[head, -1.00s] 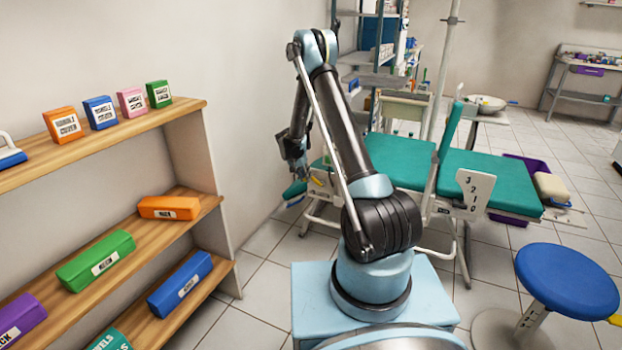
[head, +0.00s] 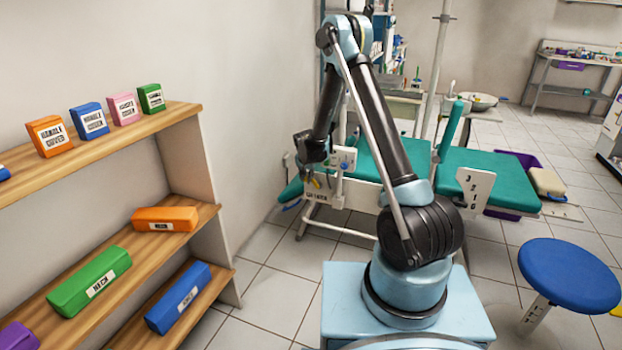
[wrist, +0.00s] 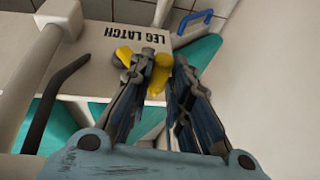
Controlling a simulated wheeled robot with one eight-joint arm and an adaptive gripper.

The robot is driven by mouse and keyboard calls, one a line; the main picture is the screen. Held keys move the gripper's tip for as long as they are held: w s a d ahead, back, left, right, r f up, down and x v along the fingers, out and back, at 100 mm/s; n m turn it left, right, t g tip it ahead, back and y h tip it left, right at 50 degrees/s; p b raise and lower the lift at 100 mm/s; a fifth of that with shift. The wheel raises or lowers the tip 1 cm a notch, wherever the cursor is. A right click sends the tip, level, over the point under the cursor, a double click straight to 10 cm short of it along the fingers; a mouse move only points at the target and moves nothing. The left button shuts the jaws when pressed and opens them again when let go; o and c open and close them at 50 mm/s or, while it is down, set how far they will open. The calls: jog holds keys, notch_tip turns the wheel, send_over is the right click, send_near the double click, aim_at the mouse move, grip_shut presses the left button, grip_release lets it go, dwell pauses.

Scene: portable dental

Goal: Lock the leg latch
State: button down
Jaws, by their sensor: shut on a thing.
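The leg latch is a yellow lever (wrist: 159,74) on a pale plate (wrist: 85,45) printed LEG LATCH in the wrist view. My gripper (wrist: 167,68) has its fingers on either side of the yellow lever and is shut on it. The fingers hide part of the lever, and its exact angle is hard to tell. In the head view, my gripper (head: 316,178) is at the left end of the teal dental chair (head: 375,160), by the labelled plate (head: 322,198).
A dark curved bar (wrist: 48,105) and a blue handle (wrist: 195,20) flank the plate. A wooden shelf (head: 150,140) with coloured boxes stands left. A blue stool (head: 568,275) is at right. Open tiled floor lies between the shelf and chair.

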jog(key=shift+d, duration=0.1)
jog(key=c, duration=1.5)
grip_release()
jog(key=shift+r, duration=0.1)
jog(key=v, duration=1.1)
jog(key=shift+s+r, duration=0.1)
jog(key=shift+r, duration=0.25)
jog(key=shift+c, duration=0.5)
